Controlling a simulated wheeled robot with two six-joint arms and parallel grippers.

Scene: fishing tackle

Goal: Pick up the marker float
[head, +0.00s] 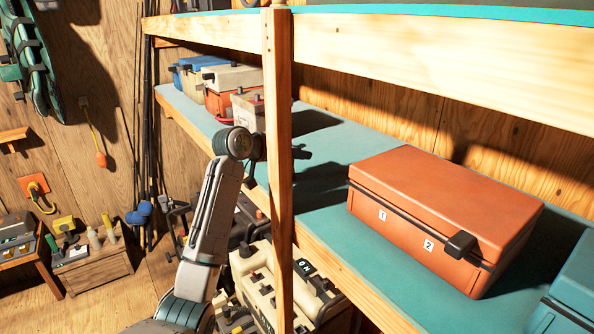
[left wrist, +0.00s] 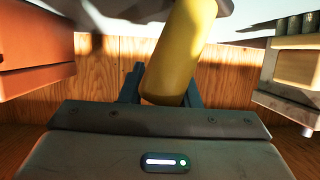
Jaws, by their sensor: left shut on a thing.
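The marker float shows in the left wrist view as a smooth yellow cylinder (left wrist: 180,55), tilted, its top running out of the frame. My left gripper (left wrist: 162,86) is shut on it, with a dark finger on each side of its lower end. In the head view my left gripper (head: 300,153) reaches over the teal shelf behind a wooden post, which hides much of it. The float cannot be made out in that view. My right gripper is not in view.
The wooden post (head: 278,200) stands in front of my left wrist. An orange case (head: 440,200) sits on the teal shelf (head: 330,180) to the right. Several boxes (head: 232,78) stand at the shelf's far end. An upper shelf (head: 420,50) hangs above.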

